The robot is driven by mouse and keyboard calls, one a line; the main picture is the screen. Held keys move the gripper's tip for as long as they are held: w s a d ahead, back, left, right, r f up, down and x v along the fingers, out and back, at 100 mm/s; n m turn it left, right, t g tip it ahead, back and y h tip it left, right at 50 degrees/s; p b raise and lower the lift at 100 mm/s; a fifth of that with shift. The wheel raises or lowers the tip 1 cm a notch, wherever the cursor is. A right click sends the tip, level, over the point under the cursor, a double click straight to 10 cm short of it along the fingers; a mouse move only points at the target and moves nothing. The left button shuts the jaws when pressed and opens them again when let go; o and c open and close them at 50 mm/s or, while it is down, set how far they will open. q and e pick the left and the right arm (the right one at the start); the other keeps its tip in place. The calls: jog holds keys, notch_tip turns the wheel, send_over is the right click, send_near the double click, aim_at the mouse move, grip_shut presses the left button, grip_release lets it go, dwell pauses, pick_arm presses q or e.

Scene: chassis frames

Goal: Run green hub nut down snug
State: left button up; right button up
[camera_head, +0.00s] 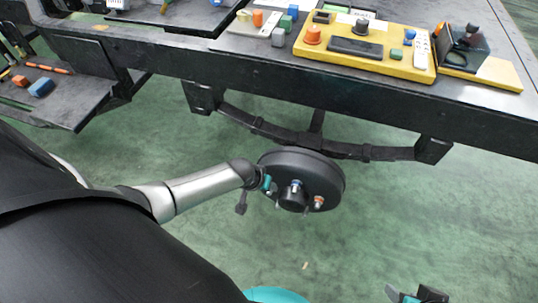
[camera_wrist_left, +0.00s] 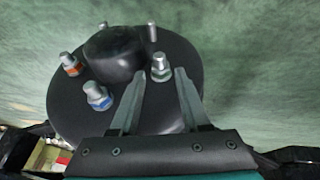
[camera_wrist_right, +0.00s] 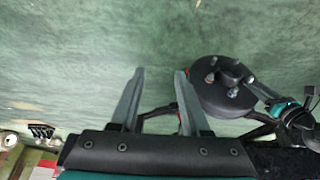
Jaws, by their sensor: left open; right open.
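The dark round hub (camera_head: 322,172) hangs below the frame rail. In the left wrist view, a nut with a green band (camera_wrist_left: 161,73) sits on a hub stud. My left gripper (camera_wrist_left: 160,78) is open, its fingertips on either side of this nut with visible gaps; contact depth is unclear. A blue-banded nut (camera_wrist_left: 97,96) and an orange-banded nut (camera_wrist_left: 70,64) sit on other studs. Bare studs (camera_wrist_left: 152,32) stand beside the black center cap (camera_wrist_left: 112,54). In the head view the left arm hides the green nut. My right gripper (camera_wrist_right: 159,73) is open and empty, away from the hub.
A leaf spring (camera_head: 270,128) runs under the dark frame rail (camera_head: 350,97), just behind the hub. Above it, a yellow tray (camera_head: 388,66) and small parts lie on the bench top. A side shelf (camera_head: 75,105) holds several parts.

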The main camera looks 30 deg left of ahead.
pick_arm(q)
jog(key=shift+b+x, duration=1.25)
jog(key=shift+x, duration=0.45)
pick_arm(e)
jog(key=w+a+t+y, duration=0.2)
jog(key=w+a+t, duration=0.2)
jog(key=shift+a+r+n, duration=0.2)
jog(key=shift+a+n, duration=0.1)
pick_arm(q)
jog(key=shift+c, duration=0.2)
grip_shut()
